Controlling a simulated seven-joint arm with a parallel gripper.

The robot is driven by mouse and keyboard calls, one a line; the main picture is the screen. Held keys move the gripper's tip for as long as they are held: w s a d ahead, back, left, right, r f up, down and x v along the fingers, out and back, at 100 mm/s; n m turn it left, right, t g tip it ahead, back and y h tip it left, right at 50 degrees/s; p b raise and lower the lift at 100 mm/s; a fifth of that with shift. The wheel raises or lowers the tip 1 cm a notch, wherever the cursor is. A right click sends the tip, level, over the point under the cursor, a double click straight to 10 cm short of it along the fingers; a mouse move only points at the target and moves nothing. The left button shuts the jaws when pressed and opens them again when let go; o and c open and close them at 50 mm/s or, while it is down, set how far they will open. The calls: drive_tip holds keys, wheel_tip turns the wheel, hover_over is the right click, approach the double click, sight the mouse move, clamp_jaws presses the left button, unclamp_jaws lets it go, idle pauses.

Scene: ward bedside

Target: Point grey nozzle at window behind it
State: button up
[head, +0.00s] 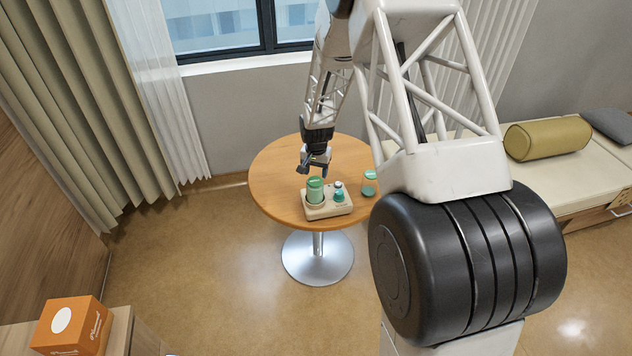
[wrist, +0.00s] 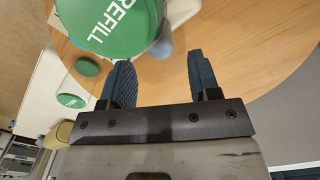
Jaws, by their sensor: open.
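A green bottle (head: 315,192) stands in a cream caddy (head: 330,213) on the round table. In the wrist view its green lid (wrist: 112,22), marked REFILL, fills the upper left. A grey part (wrist: 162,42), seemingly the nozzle, sticks out from under that lid toward the space between my fingers. I cannot make out this nozzle in the head view. The window (head: 225,25) is in the wall behind the table. My gripper (head: 314,168) is open and empty, just behind and above the bottle. In the wrist view its fingers (wrist: 162,68) are apart, with nothing gripped.
A small teal bottle (head: 339,195) stands in the caddy to the right of the green bottle. A clear jar with a green lid (head: 370,176) stands farther right on the table. The wooden tabletop (head: 275,175) is clear on its left side.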

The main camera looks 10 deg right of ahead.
drive_tip(key=shift+f, duration=2.65)
drive_tip(key=shift+c, duration=0.3)
drive_tip(key=c, duration=0.9)
drive_tip(key=shift+o, duration=0.2)
drive_tip(key=shift+n, duration=1.5)
drive_tip(key=o, duration=0.9)
